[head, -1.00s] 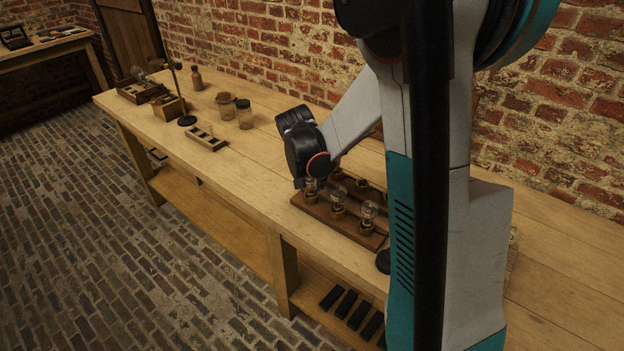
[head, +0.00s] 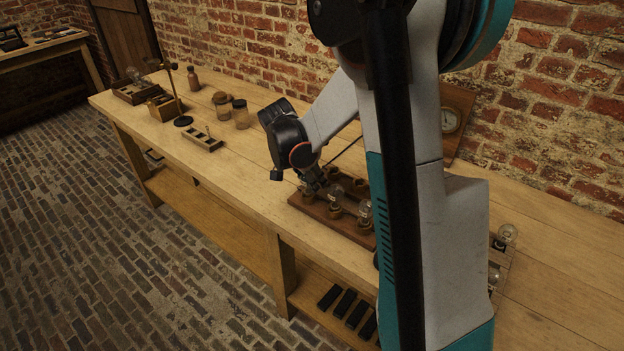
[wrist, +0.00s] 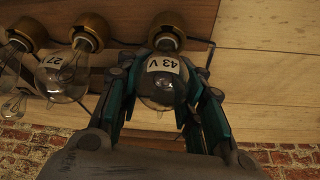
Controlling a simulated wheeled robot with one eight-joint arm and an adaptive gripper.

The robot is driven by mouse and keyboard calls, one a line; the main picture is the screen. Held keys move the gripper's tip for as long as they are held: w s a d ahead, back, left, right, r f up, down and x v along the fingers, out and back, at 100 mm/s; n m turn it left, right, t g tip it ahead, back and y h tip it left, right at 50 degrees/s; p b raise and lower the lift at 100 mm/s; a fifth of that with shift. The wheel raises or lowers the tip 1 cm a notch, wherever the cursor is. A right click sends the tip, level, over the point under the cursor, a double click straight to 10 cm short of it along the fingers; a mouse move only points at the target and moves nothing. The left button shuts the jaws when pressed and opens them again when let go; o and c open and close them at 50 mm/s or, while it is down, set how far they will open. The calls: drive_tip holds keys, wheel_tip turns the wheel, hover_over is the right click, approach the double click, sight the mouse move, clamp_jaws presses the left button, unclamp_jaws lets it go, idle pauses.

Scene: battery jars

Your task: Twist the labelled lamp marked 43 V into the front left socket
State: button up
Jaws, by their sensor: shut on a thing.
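The lamp marked 43 V (wrist: 163,66) is a clear glass bulb with a white label. In the wrist view it sits between the two fingers of my gripper (wrist: 165,88), which is shut on it. Its neck meets a brass socket (wrist: 168,34); I cannot tell how deep it is seated. In the head view my gripper (head: 314,180) is at the front left end of the brown socket board (head: 346,226), and its fingers largely hide the lamp and that socket.
A lamp marked 27 V (wrist: 62,74) stands in the neighbouring socket, close beside my fingers. Another lamp (head: 365,208) stands farther right on the board. Jars (head: 240,117) and a small wooden rack (head: 203,140) are to the left. A dial panel (head: 452,120) leans near the wall.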

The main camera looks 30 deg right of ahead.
drive_tip(key=o, duration=1.2)
drive_tip(key=shift+c, duration=0.2)
drive_tip(key=v, duration=1.2)
